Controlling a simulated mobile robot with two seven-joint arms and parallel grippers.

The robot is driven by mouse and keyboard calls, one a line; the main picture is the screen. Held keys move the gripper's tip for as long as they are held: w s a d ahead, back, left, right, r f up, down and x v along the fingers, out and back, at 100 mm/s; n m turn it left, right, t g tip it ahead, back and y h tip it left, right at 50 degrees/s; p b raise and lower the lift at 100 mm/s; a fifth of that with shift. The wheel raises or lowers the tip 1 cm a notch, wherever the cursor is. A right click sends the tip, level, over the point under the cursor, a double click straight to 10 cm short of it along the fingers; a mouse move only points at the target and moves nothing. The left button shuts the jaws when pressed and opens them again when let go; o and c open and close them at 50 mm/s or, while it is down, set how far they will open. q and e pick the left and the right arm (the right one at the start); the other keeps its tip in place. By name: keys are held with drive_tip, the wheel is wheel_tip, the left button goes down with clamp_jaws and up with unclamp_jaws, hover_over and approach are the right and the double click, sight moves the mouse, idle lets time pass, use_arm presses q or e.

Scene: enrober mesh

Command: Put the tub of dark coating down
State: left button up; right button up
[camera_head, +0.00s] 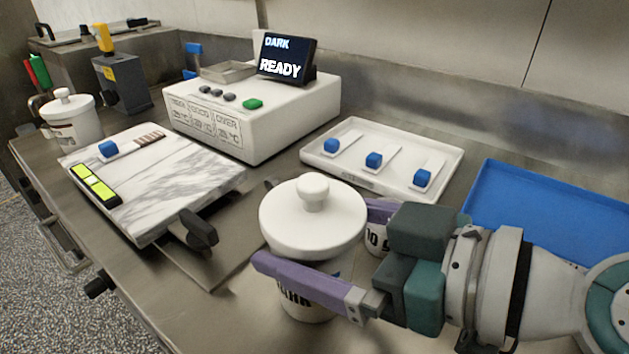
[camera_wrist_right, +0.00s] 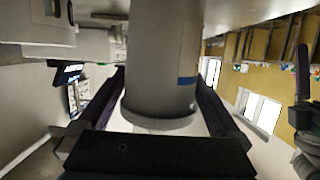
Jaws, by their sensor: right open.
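The tub of dark coating (camera_head: 305,302) is a white tub with a white knobbed lid (camera_head: 313,218) and dark lettering, partly hidden by a finger. It stands upright on the steel counter, near the front edge. My right gripper (camera_head: 314,238) is open, with one purple finger on the near side of the tub and the other on the far side. In the right wrist view the pale tub (camera_wrist_right: 162,70) sits between the two dark fingers (camera_wrist_right: 165,95).
A white tray (camera_head: 330,172) with blue-knobbed pieces and a blue tray (camera_head: 540,215) lie behind. A marble slab (camera_head: 190,190) is at left. The white machine (camera_head: 250,125) has a screen (camera_head: 287,58) reading "DARK READY".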

drive_tip(key=shift+a, duration=0.1)
clamp_jaws()
idle(0.8)
